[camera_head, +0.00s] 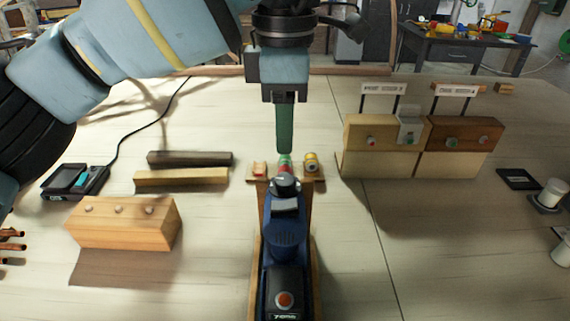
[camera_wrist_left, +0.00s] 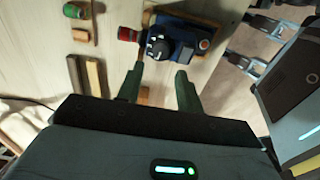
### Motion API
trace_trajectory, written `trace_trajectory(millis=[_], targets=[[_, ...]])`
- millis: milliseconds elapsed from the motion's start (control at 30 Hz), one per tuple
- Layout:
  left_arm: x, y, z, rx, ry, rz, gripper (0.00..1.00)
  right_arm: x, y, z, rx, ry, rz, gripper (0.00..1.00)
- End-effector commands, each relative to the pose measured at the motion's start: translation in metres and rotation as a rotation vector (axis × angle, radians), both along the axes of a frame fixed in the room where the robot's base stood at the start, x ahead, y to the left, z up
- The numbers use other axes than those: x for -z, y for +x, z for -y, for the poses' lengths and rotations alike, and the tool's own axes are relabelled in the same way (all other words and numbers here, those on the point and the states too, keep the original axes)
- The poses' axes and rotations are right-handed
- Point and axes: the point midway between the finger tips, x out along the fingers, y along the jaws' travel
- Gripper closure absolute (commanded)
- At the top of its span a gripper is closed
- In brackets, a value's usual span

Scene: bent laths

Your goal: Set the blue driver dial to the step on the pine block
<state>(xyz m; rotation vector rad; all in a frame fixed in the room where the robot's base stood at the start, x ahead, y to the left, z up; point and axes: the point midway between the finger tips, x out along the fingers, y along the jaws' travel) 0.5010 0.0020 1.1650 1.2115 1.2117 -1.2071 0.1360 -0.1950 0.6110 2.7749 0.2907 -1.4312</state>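The driver also shows in the left wrist view (camera_wrist_left: 186,40), with the dial (camera_wrist_left: 157,48) just beyond the fingertips. My left gripper (camera_wrist_left: 160,70) is open with its two green fingers apart and nothing between them. In the head view it (camera_head: 285,151) points down above the nose. A pale wooden block (camera_head: 118,228) with three screw heads stands at left.
A dark lath (camera_head: 190,158) and a lighter lath (camera_head: 182,178) lie behind the pale block. Two wooden stations, one pale (camera_head: 372,133) and one dark (camera_head: 455,134), stand at back right with signs. A black device (camera_head: 74,182) sits at left.

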Motion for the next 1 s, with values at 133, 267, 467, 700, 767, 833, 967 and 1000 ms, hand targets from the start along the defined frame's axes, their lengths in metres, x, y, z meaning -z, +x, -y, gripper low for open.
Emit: trace_trajectory(millis=[133,267,467,700,767,833,967,1000], targets=[[0.005,0.0,0.0,0.001,-0.001,0.0,0.64,0.002,-0.007,0.0,-0.002,-0.001,-0.016,0.22],[0.022,0.0,0.0,0.0,-0.002,-0.002,0.64,0.003,-0.008,0.001,-0.003,-0.002,-0.018,0.22],[0.052,-0.001,0.0,0.001,-0.002,-0.002,0.64,0.003,-0.006,0.001,-0.005,-0.002,-0.012,0.22],[0.074,-0.001,0.0,0.0,-0.003,-0.001,0.64,0.002,-0.004,0.001,-0.004,-0.003,-0.006,0.22],[0.076,-0.001,0.0,0.0,-0.003,0.0,0.64,0.002,-0.004,0.001,-0.004,-0.003,-0.006,0.22],[0.077,-0.001,0.0,0.0,-0.004,0.0,0.64,0.002,-0.004,0.001,-0.005,-0.003,-0.006,0.22],[0.077,-0.001,0.0,0.0,-0.004,0.0,0.64,0.002,-0.004,0.001,-0.005,-0.003,-0.006,0.22],[0.077,-0.001,0.0,0.0,-0.003,0.0,0.64,0.002,-0.004,0.001,-0.005,-0.003,-0.006,0.22]])
